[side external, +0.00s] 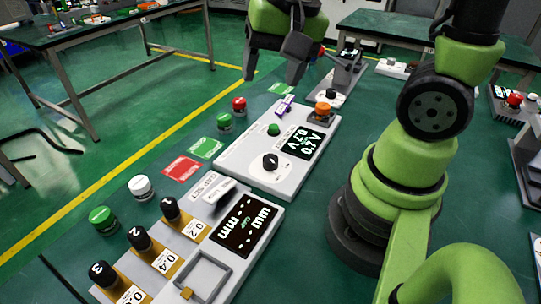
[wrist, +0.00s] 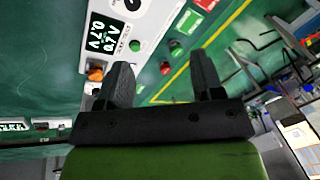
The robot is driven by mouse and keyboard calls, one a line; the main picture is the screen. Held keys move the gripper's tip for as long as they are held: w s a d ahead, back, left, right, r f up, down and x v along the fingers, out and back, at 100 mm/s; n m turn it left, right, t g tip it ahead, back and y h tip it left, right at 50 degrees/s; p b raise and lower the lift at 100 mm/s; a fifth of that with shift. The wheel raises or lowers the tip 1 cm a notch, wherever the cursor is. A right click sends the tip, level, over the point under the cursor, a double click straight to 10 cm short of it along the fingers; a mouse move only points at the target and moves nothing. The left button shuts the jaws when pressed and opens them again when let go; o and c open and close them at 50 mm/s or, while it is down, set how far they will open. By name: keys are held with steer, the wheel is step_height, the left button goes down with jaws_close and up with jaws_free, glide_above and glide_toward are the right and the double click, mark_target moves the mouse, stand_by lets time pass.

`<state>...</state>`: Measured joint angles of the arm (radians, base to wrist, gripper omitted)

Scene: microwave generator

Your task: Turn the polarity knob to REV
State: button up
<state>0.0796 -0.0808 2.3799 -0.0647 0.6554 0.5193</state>
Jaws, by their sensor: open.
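A white panel (side external: 235,157) with a lit display (side external: 304,142) reading about 0.7 V carries a black knob (side external: 270,162) with a white mark. The knob shows partly at the top edge of the wrist view (wrist: 132,4). A second black knob (side external: 331,94) is on a smaller white unit behind that panel. I cannot read which knob is for polarity, nor its setting. My gripper (side external: 273,65) is open and empty, raised above the far end of the panel and apart from both knobs. In the wrist view its two fingers (wrist: 163,78) stand apart with nothing between them.
The panel also has a green button (side external: 274,130) and an orange knob (side external: 322,110). A nearer unit has a gap display (side external: 243,226) and several black-topped pegs (side external: 170,208). Red (side external: 181,168) and green (side external: 205,148) cards lie left of the panel. Loose coloured buttons stand nearby.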

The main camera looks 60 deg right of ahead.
mark_target(270, 159)
steer(key=d+f+m+g, duration=0.1)
steer(key=f, duration=0.6)
steer(key=w+f+m+g, duration=0.1)
steer(key=f, duration=0.5)
steer(key=d+f+m+g, duration=0.1)
steer(key=f+m, duration=0.1)
steer(key=f, duration=0.5)
steer(key=shift+w+d+f, duration=0.3)
steer(key=shift+w, duration=0.1)
steer(key=c, duration=0.9)
